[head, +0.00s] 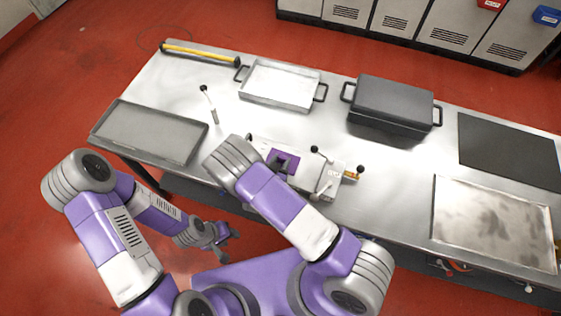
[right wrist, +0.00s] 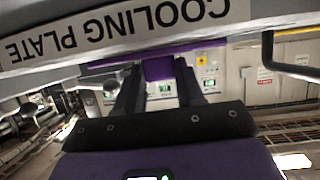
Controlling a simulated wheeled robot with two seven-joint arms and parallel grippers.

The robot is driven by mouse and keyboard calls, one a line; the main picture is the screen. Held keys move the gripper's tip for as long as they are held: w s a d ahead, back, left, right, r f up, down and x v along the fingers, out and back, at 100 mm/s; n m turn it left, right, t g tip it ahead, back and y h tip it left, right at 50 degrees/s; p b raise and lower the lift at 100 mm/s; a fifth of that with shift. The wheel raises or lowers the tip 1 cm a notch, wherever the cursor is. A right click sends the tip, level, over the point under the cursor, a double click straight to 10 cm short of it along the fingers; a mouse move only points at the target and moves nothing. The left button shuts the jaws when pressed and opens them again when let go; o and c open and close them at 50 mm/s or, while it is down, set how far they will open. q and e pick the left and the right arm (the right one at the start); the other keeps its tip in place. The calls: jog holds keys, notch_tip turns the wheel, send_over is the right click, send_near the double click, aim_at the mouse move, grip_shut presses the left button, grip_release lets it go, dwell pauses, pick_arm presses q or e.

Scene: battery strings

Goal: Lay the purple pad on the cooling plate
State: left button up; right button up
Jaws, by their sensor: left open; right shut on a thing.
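The purple pad (head: 292,160) shows at the middle of the table's front side, over the pale cooling plate (head: 306,178), partly hidden by dark parts and my right arm. In the right wrist view the cooling plate (right wrist: 120,38) has its label upside down. The purple pad (right wrist: 158,69) shows there as a thin strip along the plate's edge with a tab. My right gripper (right wrist: 158,78) is shut on this tab. I cannot tell whether the pad touches the plate. My left gripper (head: 222,238) is open and empty, low in front of the table.
A grey tray (head: 150,132) lies at the table's left, a handled metal tray (head: 280,85) and a dark lidded box (head: 393,104) behind. A black mat (head: 510,148) and a stained plate (head: 492,222) lie at the right. A black-tipped lever (head: 210,105) stands near the handled tray.

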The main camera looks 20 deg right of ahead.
jog(key=o, duration=1.1)
jog(key=shift+f, duration=0.1)
jog(key=shift+c, duration=0.2)
jog(key=shift+r, duration=0.2)
jog(key=v, duration=1.2)
jog(key=shift+f, duration=0.1)
